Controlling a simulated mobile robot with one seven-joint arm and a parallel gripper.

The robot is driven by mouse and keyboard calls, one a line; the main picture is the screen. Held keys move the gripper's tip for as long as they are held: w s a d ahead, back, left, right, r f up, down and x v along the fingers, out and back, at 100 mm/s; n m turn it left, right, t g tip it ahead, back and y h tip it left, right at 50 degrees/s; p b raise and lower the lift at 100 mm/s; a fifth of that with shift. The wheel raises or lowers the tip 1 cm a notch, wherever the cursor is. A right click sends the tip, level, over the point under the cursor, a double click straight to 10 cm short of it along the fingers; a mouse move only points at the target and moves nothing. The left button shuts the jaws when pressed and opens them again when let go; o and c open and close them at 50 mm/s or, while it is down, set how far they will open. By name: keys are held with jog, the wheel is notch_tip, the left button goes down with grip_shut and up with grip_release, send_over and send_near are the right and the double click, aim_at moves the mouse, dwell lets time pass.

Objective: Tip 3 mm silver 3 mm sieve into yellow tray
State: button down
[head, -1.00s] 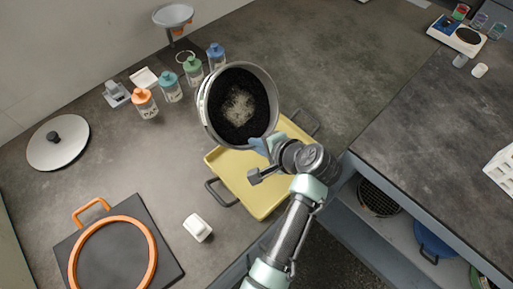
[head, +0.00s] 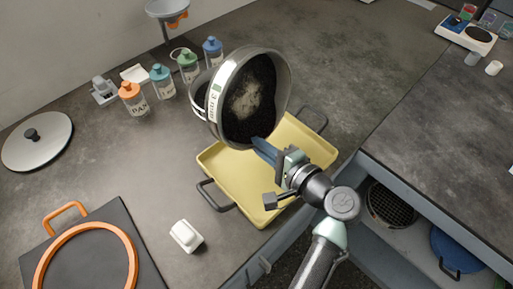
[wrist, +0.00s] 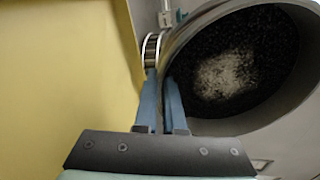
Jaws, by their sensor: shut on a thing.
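The silver 3 mm sieve (head: 214,102) is in the air above the far-left part of the yellow tray (head: 225,160), tilted on its side with its open mouth facing right and towards the camera. Its label reads 3 mm. Dark grains with a pale patch in the middle (head: 246,98) show inside it. My gripper (head: 263,147) is shut on the sieve's near lower rim. In the wrist view, the blue fingers (wrist: 161,100) pinch the sieve wall (wrist: 205,25), and the yellow tray (wrist: 60,80) fills the left. No grains show on the visible tray floor.
Several capped bottles (head: 133,100) stand at the back. A white block (head: 186,236) sits left of the tray. An orange ring (head: 88,262) on a dark plate and a lid (head: 36,142) lie at left.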

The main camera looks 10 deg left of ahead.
jog(key=shift+f+t+y+b, duration=0.5)
jog(key=shift+y+b, duration=0.1)
jog(key=shift+b, duration=1.05)
jog(key=t+y+b, duration=0.1)
jog(key=b, duration=0.2)
jog(key=shift+f, duration=0.1)
jog(key=t+y+b, duration=0.1)
jog(key=b, duration=0.3)
jog(key=shift+y, duration=0.3)
